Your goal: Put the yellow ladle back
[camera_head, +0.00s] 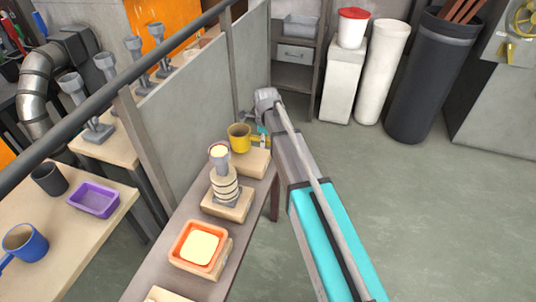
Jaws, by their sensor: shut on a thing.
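The yellow ladle (239,137) looks like a small cup with a handle on its right side. It is at the far end of the narrow bench, on or just above a wooden block (254,164); I cannot tell if it touches the block. My gripper (262,139) is at the ladle's handle, shut on it. My arm and wrist partly hide the fingers.
On the narrow bench (191,281) stand a stacked ringed piece (225,188) and an orange tray (198,247) with pale yellow contents. A grey partition (190,105) rises close on the left. The floor right is clear.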

